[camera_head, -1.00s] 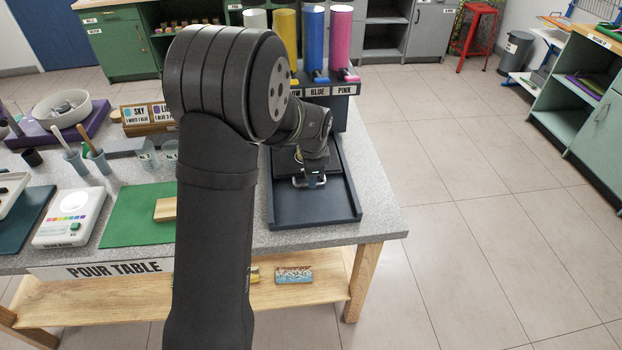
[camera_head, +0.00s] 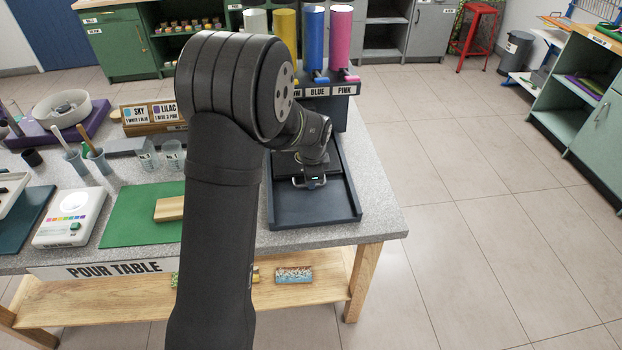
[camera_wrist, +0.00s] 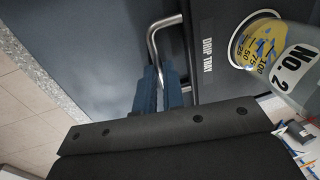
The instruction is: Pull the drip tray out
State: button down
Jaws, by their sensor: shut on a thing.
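The drip tray's dark front, lettered DRIP TRAY (camera_wrist: 208,58), shows in the wrist view with a bent metal handle (camera_wrist: 153,42) on it. My gripper (camera_wrist: 160,72) has its two blue fingers closed on the handle's bar. In the head view my gripper (camera_head: 312,183) is low over a dark, rimmed flat bed (camera_head: 315,211) at the table's right end, in front of the colour dispenser. My wrist and arm hide most of the tray in that view.
A clear beaker marked No. 2 (camera_wrist: 297,70), with yellow and blue in it, is beside the tray label. Coloured cylinders (camera_head: 341,38) stand on the dispenser behind. A green mat (camera_head: 140,214) with a wooden block (camera_head: 169,209) lies left. The bed's front part is clear.

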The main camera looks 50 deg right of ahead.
jog(key=s+a, duration=1)
jog(key=shift+s+a, duration=0.3)
jog(key=c, duration=1.5)
grip_release()
jog(key=r, duration=0.5)
jog(key=s+a+r, duration=0.1)
jog(key=r, duration=0.5)
jog(key=s+a+r, duration=0.1)
jog(key=r, duration=0.5)
jog(key=shift+s+r, duration=0.1)
jog(key=shift+s, duration=0.05)
jog(key=f, duration=0.5)
jog(key=w+d+f, duration=0.1)
jog(key=f, duration=0.5)
jog(key=w+d+f, duration=0.1)
jog(key=f, duration=0.5)
jog(key=shift+w+f, duration=0.15)
jog(key=r, duration=0.5)
jog(key=s+a+r, duration=0.1)
jog(key=r, duration=0.5)
jog(key=s+a+r, duration=0.1)
jog(key=r, duration=0.5)
jog(key=shift+s+r, duration=0.1)
